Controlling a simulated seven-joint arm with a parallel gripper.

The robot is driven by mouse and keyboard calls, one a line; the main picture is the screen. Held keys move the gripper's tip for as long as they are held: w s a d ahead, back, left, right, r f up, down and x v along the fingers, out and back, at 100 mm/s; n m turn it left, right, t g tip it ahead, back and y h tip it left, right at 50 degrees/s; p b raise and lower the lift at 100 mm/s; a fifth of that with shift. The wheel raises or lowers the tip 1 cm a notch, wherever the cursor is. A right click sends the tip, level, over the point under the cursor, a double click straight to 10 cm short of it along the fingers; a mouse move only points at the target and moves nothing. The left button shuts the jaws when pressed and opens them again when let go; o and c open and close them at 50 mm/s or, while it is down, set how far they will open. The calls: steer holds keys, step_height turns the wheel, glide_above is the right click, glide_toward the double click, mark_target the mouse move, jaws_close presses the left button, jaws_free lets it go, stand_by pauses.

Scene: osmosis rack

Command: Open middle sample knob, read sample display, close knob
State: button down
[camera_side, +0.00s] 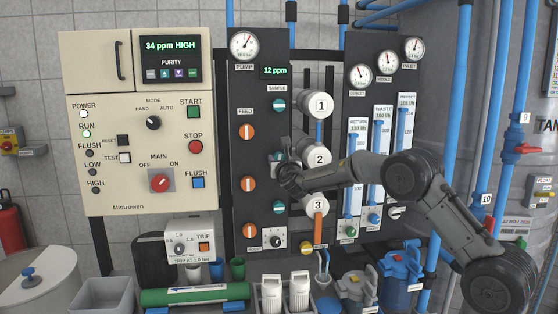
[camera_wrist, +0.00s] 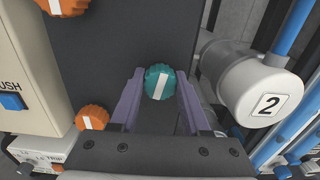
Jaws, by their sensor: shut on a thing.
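The middle sample knob is a teal round knob with a white bar (camera_wrist: 159,84). In the wrist view the bar stands close to upright, leaning slightly right at the top. My gripper (camera_wrist: 158,92) has its two purple fingers on either side of this knob and is shut on it. In the side view my gripper (camera_side: 281,162) is at the dark panel (camera_side: 261,130), and it mostly hides the middle knob. The upper teal knob (camera_side: 279,105) and lower teal knob (camera_side: 279,208) show above and below. The sample display (camera_side: 275,71) reads 12 ppm in green.
White numbered housings (camera_side: 318,104) stand just right of the panel, with housing 2 (camera_wrist: 252,88) close beside my gripper. Orange knobs (camera_side: 248,132) line the panel's left side. The control cabinet (camera_side: 136,125) is further left; its purity display (camera_side: 170,46) reads 34 ppm HIGH.

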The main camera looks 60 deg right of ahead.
steer(key=m, duration=0.4)
steer(key=shift+m, duration=0.3)
steer(key=m, duration=0.3)
steer(key=shift+m, duration=0.3)
steer(key=m, duration=0.3)
steer(key=shift+m, duration=0.3)
steer(key=shift+f+m, duration=0.1)
steer(key=shift+m, duration=1.8)
steer(key=shift+c, duration=1.9)
jaws_free()
steer(key=shift+s, duration=0.1)
